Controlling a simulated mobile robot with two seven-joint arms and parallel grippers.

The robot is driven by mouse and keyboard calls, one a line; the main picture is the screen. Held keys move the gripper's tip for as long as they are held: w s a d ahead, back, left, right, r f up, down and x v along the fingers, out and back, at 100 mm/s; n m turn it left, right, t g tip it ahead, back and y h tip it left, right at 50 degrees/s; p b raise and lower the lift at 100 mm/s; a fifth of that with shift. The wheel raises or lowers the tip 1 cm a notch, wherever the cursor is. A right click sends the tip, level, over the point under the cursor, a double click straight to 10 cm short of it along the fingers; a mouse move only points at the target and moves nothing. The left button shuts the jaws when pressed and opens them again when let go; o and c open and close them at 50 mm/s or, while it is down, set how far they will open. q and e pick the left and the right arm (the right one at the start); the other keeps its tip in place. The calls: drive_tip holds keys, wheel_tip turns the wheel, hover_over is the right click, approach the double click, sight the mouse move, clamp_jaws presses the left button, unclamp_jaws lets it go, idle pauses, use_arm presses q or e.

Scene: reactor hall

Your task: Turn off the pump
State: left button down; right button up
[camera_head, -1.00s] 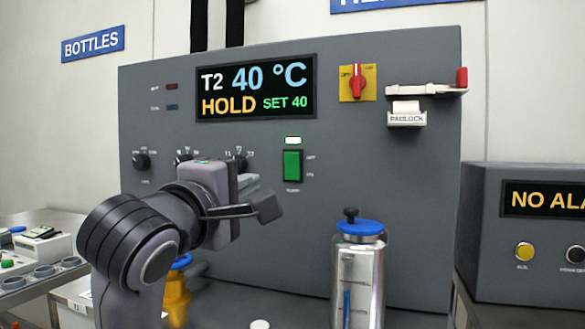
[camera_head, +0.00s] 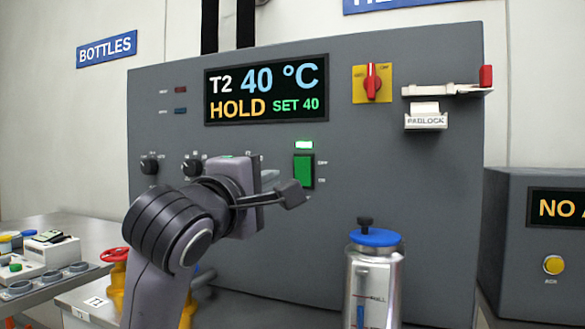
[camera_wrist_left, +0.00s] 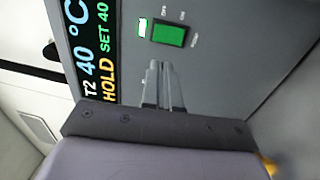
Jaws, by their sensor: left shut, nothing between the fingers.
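The green rocker switch (camera_head: 303,171) is on the grey control panel, below the display. A small lit lamp (camera_head: 303,144) sits just above it; the lettering by the switch is too small to read. My left gripper (camera_head: 268,177) is shut and empty, in front of the panel, just left of the switch and apart from it. In the left wrist view the closed fingers (camera_wrist_left: 161,70) point at the panel, and the green switch (camera_wrist_left: 169,34) shows beyond their tips. My right gripper is not in view.
The panel holds a display (camera_head: 267,90) reading T2 40 °C HOLD, a red rotary switch on a yellow plate (camera_head: 372,83), a padlock holder (camera_head: 426,118) and black knobs (camera_head: 149,165). A blue-lidded metal bottle (camera_head: 373,285) stands below the switch, to its right.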

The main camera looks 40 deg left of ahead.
sight(299, 163)
use_arm(q)
drive_tip(key=p+x, duration=0.1)
drive_tip(key=x, duration=1)
drive_tip(key=shift+w+d+r+p, duration=0.2)
drive_tip(key=shift+r+p, duration=0.2)
drive_tip(key=shift+p, duration=0.4)
drive_tip(key=shift+a+f, duration=0.1)
drive_tip(key=shift+a, duration=0.05)
